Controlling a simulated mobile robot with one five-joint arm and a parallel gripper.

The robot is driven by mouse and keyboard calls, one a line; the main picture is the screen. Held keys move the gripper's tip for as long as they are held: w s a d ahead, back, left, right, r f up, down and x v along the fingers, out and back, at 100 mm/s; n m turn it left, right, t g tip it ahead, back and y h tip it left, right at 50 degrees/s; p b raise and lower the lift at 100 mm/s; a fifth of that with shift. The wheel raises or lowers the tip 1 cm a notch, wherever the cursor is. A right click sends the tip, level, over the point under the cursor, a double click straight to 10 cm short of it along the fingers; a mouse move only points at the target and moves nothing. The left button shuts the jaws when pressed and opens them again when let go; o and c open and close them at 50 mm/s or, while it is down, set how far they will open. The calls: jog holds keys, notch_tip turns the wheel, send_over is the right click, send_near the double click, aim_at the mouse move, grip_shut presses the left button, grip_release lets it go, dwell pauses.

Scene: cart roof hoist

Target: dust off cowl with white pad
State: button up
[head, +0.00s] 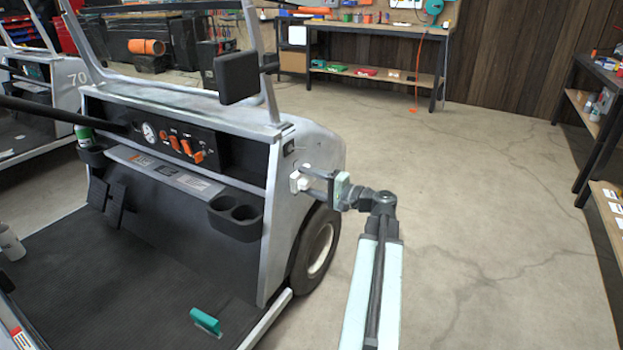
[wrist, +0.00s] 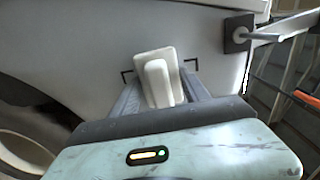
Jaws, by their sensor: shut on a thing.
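My gripper (head: 318,186) is shut on the white pad (head: 299,181) at the right side of the cart's front body. In the wrist view the white pad (wrist: 158,77) sits between the two dark fingers of my gripper (wrist: 160,90), with the pale side panel of the cowl (wrist: 80,50) just behind it. In the head view the silver-grey cowl (head: 310,137) spans the cart front above the dashboard. The pad is at its right side, below the cowl's top edge. I cannot tell whether the pad touches the panel.
A mirror (head: 236,77) on a post stands above the cowl. The front wheel (head: 318,248) is below my gripper. A teal-handled brush (head: 206,321) lies on the cart floor. Clear concrete floor (head: 480,200) lies to the right, with a workbench (head: 370,30) at the back.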

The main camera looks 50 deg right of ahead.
jog(key=shift+s, duration=0.1)
jog(key=shift+v, duration=2.95)
jog(key=shift+d, duration=0.1)
jog(key=shift+v, duration=1.5)
